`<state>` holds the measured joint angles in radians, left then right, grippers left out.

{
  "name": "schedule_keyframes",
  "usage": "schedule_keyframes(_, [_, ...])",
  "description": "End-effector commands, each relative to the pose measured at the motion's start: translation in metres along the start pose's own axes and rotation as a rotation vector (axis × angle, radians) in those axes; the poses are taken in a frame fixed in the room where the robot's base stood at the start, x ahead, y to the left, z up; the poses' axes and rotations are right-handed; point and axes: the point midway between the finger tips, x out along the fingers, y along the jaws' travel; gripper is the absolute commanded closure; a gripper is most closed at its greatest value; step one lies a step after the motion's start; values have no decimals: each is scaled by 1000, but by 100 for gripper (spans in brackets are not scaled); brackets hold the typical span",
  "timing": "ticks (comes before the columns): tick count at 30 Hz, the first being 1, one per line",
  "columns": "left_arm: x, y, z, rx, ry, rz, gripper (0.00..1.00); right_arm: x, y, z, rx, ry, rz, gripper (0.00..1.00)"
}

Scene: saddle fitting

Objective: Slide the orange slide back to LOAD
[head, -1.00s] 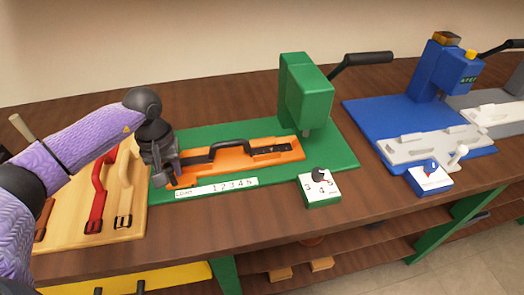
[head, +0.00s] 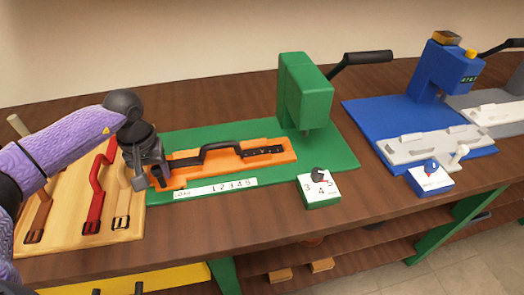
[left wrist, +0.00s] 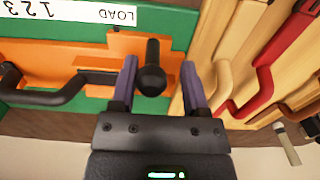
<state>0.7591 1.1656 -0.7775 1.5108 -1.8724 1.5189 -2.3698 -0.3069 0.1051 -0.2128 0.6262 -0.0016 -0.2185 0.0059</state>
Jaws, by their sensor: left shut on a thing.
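The orange slide (head: 190,171) lies on the green base plate (head: 335,157), left of the green press (head: 303,90). A black strap (head: 222,147) lies along it. My left gripper (head: 150,180) is at the slide's left end. In the left wrist view, its two fingers stand on either side of a black knob (left wrist: 152,76) rising from the orange slide (left wrist: 125,48). The gripper is shut on this knob. The white scale strip (head: 215,188) reads LOAD and several numbers; the LOAD end (left wrist: 119,14) lies close to the knob. My right gripper is not in view.
A green dial box (head: 320,190) sits at the front. A blue press station (head: 375,115) stands at the right. The front table strip is mostly clear.

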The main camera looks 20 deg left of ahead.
Motion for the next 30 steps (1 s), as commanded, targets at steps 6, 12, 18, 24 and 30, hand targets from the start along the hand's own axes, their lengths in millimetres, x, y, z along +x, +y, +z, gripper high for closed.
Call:
schedule_keyframes(6, [-1,-3,-1,-6,3,-8,29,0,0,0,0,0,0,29])
schedule_keyframes(12, [-1,-2,-1,-4,2,-6,29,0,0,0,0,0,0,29])
schedule_keyframes(18, [-3,-2,0,-3,2,-4,29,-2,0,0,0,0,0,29])
schedule_keyframes(24, [-25,-1,-1,-3,4,-2,29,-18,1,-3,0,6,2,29])
schedule_keyframes(30, [-48,-1,-1,-2,4,-1,29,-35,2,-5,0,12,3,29])
